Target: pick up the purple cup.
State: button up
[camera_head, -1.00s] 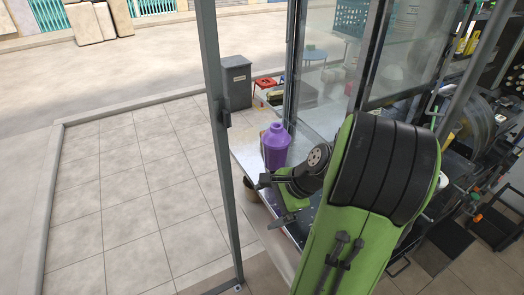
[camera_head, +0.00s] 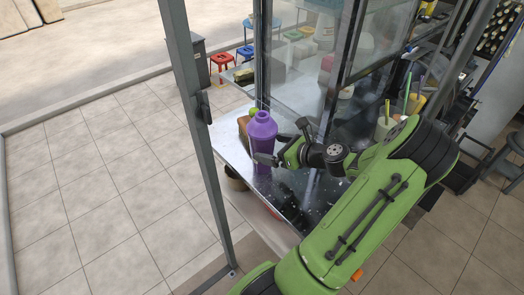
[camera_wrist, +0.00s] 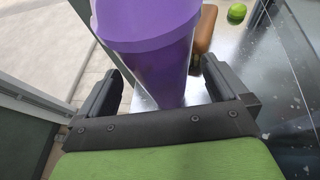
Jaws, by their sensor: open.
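The purple cup (camera_head: 262,140) stands upright on the metal counter (camera_head: 232,140), near its left end, in the head view. It is shaped like a shaker with a narrower top. In the wrist view the purple cup (camera_wrist: 155,50) fills the upper middle, its top cut off by the frame. My gripper (camera_head: 280,145) is at the cup's right side in the head view. In the wrist view the jaws of my gripper (camera_wrist: 160,88) are open, one finger on each side of the cup's body. I cannot tell whether either finger touches it.
A brown block (camera_wrist: 206,30) and a green round fruit (camera_wrist: 237,13) lie behind the cup on the counter. A grey metal post (camera_head: 200,120) stands left of the counter. A glass panel (camera_head: 300,75) rises behind. Tiled floor lies open at left.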

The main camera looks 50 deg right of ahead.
jog(key=x, duration=0.5)
jog(key=shift+f, duration=0.1)
jog(key=shift+s, duration=0.15)
jog(key=shift+c, duration=0.3)
jog(key=c, duration=1.3)
